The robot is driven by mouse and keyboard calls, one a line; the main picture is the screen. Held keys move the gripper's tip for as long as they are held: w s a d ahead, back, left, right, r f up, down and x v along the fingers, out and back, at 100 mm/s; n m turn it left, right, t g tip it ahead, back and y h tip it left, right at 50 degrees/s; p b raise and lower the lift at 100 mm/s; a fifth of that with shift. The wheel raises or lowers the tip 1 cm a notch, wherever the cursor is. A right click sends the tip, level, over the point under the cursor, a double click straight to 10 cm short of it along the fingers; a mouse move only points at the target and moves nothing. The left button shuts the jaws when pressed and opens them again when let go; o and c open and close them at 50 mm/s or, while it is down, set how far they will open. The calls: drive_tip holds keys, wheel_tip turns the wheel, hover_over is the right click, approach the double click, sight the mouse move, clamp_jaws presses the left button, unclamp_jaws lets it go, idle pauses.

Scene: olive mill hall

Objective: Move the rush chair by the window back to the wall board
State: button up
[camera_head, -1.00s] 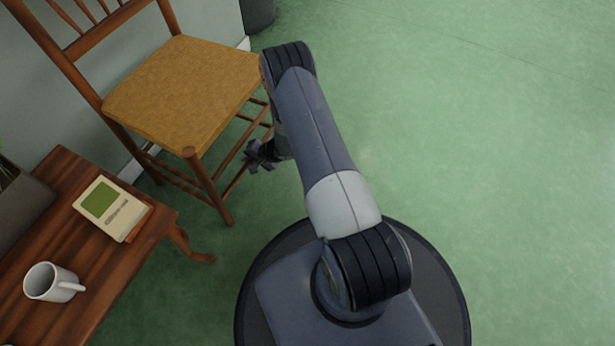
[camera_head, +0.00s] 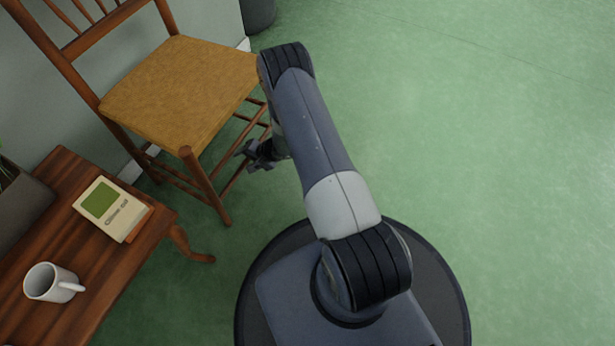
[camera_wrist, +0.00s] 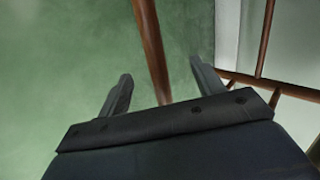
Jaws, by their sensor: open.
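The rush chair (camera_head: 180,90) stands upright at the upper left in the head view, with a tan woven seat and brown wooden legs. Its back is towards the grey-green wall, where a pale board (camera_head: 131,172) runs along the foot. My gripper (camera_head: 252,154) is low beside the chair's right side, below seat height. In the wrist view my gripper (camera_wrist: 160,72) is open, and a brown chair leg (camera_wrist: 151,45) shows between its two fingers without visible contact. The lower end of that leg is hidden behind the gripper body.
A wooden side table (camera_head: 100,275) stands at the lower left, close to the chair. It bears a white mug (camera_head: 48,283), a book (camera_head: 108,207) and a dark planter (camera_head: 20,205). A dark bin (camera_head: 258,14) stands by the wall. The green floor on the right is clear.

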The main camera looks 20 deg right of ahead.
drive_tip(key=s+d+r+p, duration=0.3)
drive_tip(key=s+d+p, duration=0.1)
drive_tip(key=s+d, duration=0.4)
drive_tip(key=shift+s+d, duration=0.15)
drive_tip(key=shift+d, duration=0.1)
idle(0.4)
drive_tip(key=w+a+f+b, duration=0.2)
drive_tip(key=w+a+b, duration=0.2)
drive_tip(key=w+a, duration=0.3)
drive_tip(key=shift+w+a+f, duration=0.4)
drive_tip(key=shift+a, duration=0.05)
idle(0.3)
